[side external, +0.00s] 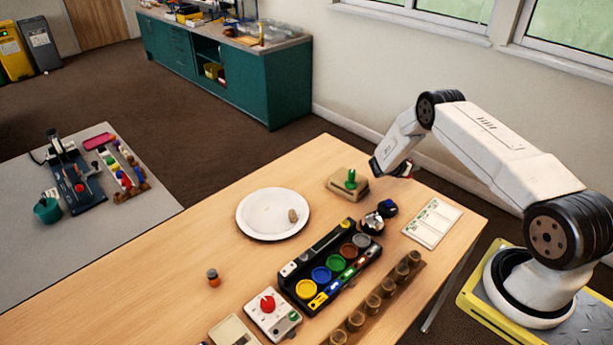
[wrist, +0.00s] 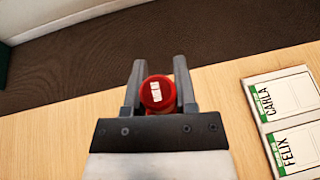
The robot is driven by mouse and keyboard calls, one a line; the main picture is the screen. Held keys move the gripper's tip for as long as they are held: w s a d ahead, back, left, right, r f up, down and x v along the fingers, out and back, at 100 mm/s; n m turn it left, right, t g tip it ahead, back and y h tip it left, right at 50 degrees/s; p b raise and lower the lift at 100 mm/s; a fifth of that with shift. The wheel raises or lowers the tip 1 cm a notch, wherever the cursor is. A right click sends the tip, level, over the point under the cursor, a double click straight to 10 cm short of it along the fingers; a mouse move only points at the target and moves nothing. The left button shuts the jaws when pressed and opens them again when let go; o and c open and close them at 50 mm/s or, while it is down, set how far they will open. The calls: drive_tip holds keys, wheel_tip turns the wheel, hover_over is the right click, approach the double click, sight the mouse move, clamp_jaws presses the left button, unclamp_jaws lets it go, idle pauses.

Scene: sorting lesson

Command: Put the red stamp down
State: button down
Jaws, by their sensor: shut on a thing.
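The red stamp (wrist: 157,95) is between the two fingers of my gripper (wrist: 158,75) in the wrist view, with a small white label on its round red top. The fingers are shut on it, one on each side. In the side external view my gripper (side external: 388,171) is over the far edge area of the wooden table, just right of a tan block with a green stamp. The stamp is mostly hidden there by the gripper. I cannot tell whether its underside touches the table.
The tan block (side external: 347,189) carries the green stamp (side external: 350,179). A blue-topped stamp (side external: 388,207) stands nearer the camera. A card with name boxes (side external: 433,222) lies to the right; it shows CARLA and FELIX in the wrist view (wrist: 284,118). A white plate (side external: 262,222) and paint tray (side external: 331,268) lie left.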

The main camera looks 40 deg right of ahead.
sight(406, 182)
drive_tip(key=shift+f, duration=0.1)
drive_tip(key=shift+w+d+f, duration=0.2)
drive_tip(key=shift+w+f, duration=0.05)
drive_tip(key=shift+f, duration=1.6)
drive_tip(key=shift+f, duration=0.15)
drive_tip(key=shift+c, duration=2)
unclamp_jaws()
drive_tip(key=shift+w+a+r, duration=0.1)
drive_tip(key=shift+a+r, duration=0.05)
drive_tip(key=shift+r, duration=0.1)
drive_tip(key=v, duration=1.1)
drive_tip(key=shift+a, duration=0.35)
